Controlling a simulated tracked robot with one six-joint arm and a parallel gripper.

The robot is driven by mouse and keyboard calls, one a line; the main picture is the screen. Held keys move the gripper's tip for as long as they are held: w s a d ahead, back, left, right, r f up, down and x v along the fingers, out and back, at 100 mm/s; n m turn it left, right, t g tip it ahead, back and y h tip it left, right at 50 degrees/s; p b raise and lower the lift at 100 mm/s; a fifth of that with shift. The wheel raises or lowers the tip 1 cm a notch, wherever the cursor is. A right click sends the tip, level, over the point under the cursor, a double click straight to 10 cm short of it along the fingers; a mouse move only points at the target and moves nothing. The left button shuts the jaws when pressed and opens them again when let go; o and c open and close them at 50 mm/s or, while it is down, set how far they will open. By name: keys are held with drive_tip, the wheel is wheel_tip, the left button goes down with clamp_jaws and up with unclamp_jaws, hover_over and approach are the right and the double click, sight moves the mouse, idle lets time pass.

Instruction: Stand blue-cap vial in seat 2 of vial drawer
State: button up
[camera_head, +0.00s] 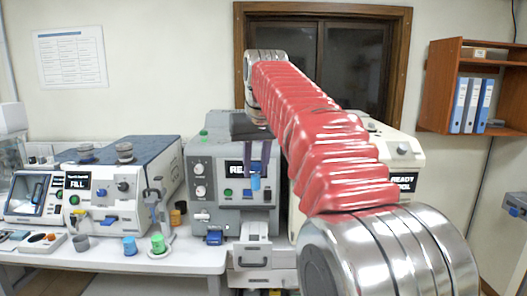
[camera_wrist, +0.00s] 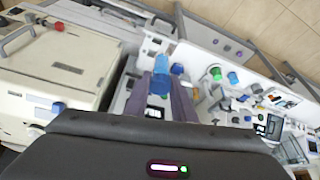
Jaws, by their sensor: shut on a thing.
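My gripper (camera_head: 256,170) hangs in front of the grey machine (camera_head: 215,175) with its two purple-grey fingers pointing down. It is shut on the blue-cap vial (camera_head: 255,184), which hangs below the fingertips clear of the bench. In the wrist view the gripper (camera_wrist: 160,88) holds the vial (camera_wrist: 153,47) between its fingertips, and the blue cap sits at the grip. A pale drawer front with a handle (camera_head: 252,256) shows under the grey machine; I cannot tell whether it is the vial drawer. No numbered seats can be made out.
A blue cup-like piece (camera_head: 129,246) and a green one (camera_head: 158,243) stand on the white bench (camera_head: 180,262) at left. The FILL machine (camera_head: 105,195) is behind them. A cream machine (camera_head: 405,150) stands right, partly behind my red-sleeved arm.

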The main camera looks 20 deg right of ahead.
drive_tip(key=w+a+f+n, duration=0.1)
drive_tip(key=a+f, duration=0.3)
drive_tip(key=f, duration=1.2)
drive_tip(key=a+f, duration=0.3)
drive_tip(key=f, duration=1.2)
drive_tip(key=s+a+f, duration=0.2)
drive_tip(key=s+f, duration=0.3)
drive_tip(key=f, duration=0.4)
drive_tip(key=shift+a+f+n+y, duration=0.3)
drive_tip(key=shift+a+f+n, duration=0.1)
